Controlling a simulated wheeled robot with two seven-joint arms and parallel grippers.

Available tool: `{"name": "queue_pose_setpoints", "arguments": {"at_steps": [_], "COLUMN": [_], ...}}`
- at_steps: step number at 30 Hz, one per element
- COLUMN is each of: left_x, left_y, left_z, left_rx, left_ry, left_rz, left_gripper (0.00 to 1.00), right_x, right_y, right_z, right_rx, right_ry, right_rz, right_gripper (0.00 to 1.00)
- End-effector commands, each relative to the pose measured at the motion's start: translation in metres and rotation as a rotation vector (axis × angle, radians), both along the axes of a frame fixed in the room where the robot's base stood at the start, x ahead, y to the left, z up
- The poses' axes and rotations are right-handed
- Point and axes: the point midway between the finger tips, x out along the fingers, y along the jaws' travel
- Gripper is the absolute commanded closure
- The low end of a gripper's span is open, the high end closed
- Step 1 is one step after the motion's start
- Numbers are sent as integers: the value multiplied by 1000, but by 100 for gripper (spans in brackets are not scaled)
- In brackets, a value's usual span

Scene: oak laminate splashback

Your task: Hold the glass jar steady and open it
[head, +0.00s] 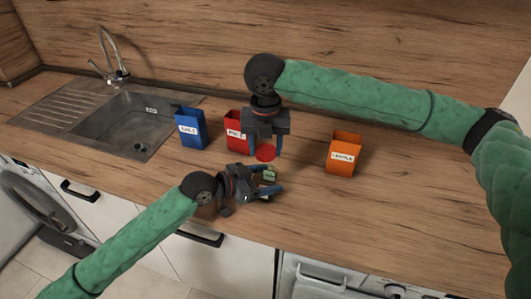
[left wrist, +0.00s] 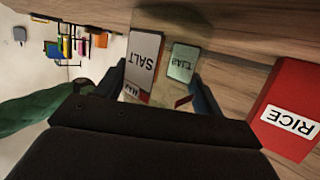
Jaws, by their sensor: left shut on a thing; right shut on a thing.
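The glass jar (head: 268,174) is a small greenish see-through vessel near the front of the counter. My left gripper (head: 268,190) is shut around it from the front, so its lower part is largely hidden.
A blue SALT box (head: 190,128) and a red RICE box (head: 236,132) stand behind and left of the grippers. An orange LENTILS box (head: 343,153) stands to the right. A sink (head: 122,120) is at the left. The counter further right is clear.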

Motion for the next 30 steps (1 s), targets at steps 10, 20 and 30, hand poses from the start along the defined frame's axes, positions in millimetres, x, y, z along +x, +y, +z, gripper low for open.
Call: {"name": "queue_pose_setpoints", "arguments": {"at_steps": [10, 20, 30], "left_x": [0, 0, -11], "left_y": [0, 0, 23], "left_z": [0, 0, 4], "left_rx": [1, 0, 3], "left_ry": [0, 0, -1], "left_rz": [0, 0, 0], "left_gripper": [20, 6, 6], "right_x": [0, 0, 0], "right_y": [0, 0, 0], "right_z": [5, 5, -5], "right_rx": [-1, 0, 0], "right_ry": [1, 1, 1], "right_rz": [0, 0, 0], "right_gripper": [79, 79, 79]}}
